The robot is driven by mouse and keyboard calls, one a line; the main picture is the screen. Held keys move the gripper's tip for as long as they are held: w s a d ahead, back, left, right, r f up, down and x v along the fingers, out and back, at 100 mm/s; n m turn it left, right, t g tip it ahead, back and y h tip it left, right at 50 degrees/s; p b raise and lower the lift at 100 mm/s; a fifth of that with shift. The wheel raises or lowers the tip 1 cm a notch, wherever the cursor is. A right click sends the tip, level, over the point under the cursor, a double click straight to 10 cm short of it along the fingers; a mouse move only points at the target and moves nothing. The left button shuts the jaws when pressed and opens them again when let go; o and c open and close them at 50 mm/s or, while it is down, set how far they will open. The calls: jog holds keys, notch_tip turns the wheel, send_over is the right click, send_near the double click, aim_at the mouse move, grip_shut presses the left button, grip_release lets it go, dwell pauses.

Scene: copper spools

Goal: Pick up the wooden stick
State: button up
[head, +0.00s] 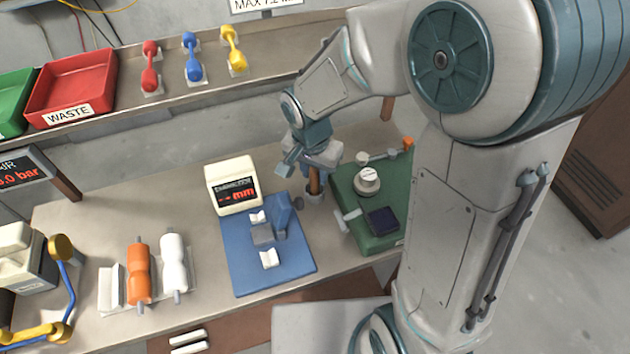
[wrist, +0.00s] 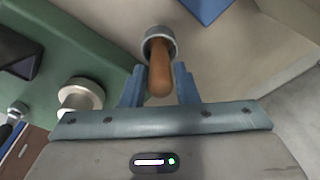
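The wooden stick (head: 314,182) is a short orange-brown rod, upright in a small grey round holder (head: 315,198) on the bench, between the blue plate and the green device. In the wrist view the stick (wrist: 160,75) shows with its rounded end towards the camera and its far end in the grey ring (wrist: 152,34). My gripper (head: 309,172) is above the holder, with its blue fingers on either side of the stick. In the wrist view my gripper (wrist: 160,84) looks open, with narrow gaps beside the stick. Contact is not clearly visible.
A blue gauge plate (head: 240,280) with a white display box (head: 232,185) stands left of the stick. A green device (head: 345,190) with a knob stands close on the right. An orange spool (head: 138,275) and a white spool (head: 174,262) lie further left.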

grip_shut()
jog(key=shift+r, duration=0.1)
